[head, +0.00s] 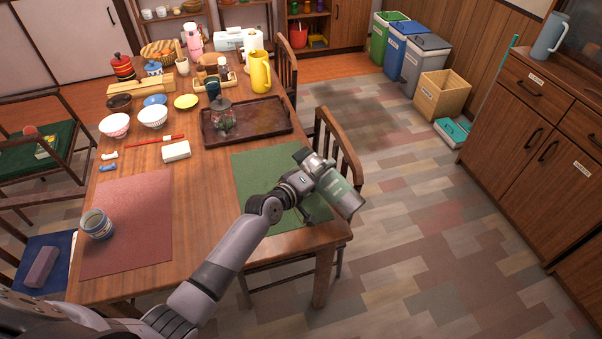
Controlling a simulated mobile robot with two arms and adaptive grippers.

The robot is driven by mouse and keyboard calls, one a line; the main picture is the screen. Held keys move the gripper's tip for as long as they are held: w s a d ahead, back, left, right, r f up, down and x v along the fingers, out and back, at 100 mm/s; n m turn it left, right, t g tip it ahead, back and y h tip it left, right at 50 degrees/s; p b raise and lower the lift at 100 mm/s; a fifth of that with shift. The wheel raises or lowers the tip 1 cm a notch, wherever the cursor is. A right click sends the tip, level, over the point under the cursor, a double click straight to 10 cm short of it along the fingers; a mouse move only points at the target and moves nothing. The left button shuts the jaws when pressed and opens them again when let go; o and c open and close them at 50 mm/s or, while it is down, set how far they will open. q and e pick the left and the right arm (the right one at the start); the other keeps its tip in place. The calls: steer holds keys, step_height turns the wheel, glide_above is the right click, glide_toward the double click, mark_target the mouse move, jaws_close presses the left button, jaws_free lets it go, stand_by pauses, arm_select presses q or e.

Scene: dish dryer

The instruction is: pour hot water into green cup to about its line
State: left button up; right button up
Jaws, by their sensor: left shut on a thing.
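My left gripper (322,178) is over the green mat (262,168) at the table's near right corner. It is shut on a grey-green cylinder (340,194) with pale marks, which is tilted and reaches past the table edge. The wrist and fingers hide part of it, and I cannot tell whether it is a cup or a water vessel. I cannot make out a separate green cup. A yellow pitcher (260,73) stands at the back of the table. A grey-blue cup (97,224) is on the red mat (140,222). My right gripper is out of view.
A brown tray (270,115) holds a dark glass jar (222,118). Bowls (153,116) and a white block (176,151) are to the left. A chair (338,150) stands against the table's right side. The floor beyond is clear up to the wooden cabinet (540,130).

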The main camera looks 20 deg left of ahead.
arm_select(q)
steer(key=shift+w+a+r+n, duration=0.25)
steer(key=shift+a+r+n, duration=0.05)
steer(key=shift+r+n, duration=0.15)
stand_by(1.9)
